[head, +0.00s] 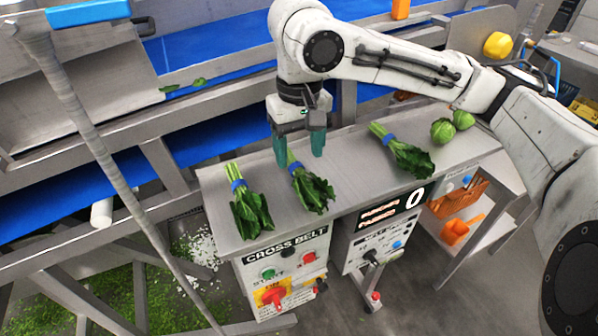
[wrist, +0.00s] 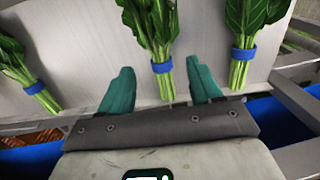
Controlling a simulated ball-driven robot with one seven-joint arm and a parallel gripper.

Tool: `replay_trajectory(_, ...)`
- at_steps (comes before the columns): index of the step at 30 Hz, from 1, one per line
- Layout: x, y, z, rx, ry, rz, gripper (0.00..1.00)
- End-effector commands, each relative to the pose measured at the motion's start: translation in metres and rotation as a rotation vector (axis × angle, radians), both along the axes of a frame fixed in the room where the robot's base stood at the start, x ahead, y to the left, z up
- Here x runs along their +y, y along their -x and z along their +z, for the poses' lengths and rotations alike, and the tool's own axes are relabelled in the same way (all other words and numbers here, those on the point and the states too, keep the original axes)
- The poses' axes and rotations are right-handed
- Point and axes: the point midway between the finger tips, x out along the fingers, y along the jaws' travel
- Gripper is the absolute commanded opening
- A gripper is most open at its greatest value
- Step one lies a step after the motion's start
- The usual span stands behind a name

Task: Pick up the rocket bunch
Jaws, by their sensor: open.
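Three leafy green bunches with blue bands lie on the steel counter (head: 345,157); I cannot tell for sure which is the rocket bunch. The middle bunch (head: 313,190) has its leaves toward the counter's front edge and its stems toward the back. My gripper (head: 299,155) is open and pointed down over its stem end. In the wrist view, the stems and band of this middle bunch (wrist: 152,30) show between the two teal fingers of my gripper (wrist: 162,82), touching neither visibly. The left bunch (head: 250,212) and right bunch (head: 410,157) lie apart on either side.
Two round green heads (head: 442,131) sit at the counter's right end. A blue conveyor belt (head: 225,130) and steel rails run behind. A control box with a red knob (head: 273,295) is below the front edge. Counter between the bunches is clear.

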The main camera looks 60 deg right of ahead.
Motion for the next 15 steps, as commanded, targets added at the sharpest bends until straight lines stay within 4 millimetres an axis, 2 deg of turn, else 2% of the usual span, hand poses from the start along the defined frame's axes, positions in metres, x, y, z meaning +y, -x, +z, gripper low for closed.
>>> replay_trajectory(9,0.002,0.003,-0.041,0.002,-0.001,-0.001,0.64)
replay_trajectory(15,0.002,0.003,-0.046,0.001,-0.001,0.0,0.64)
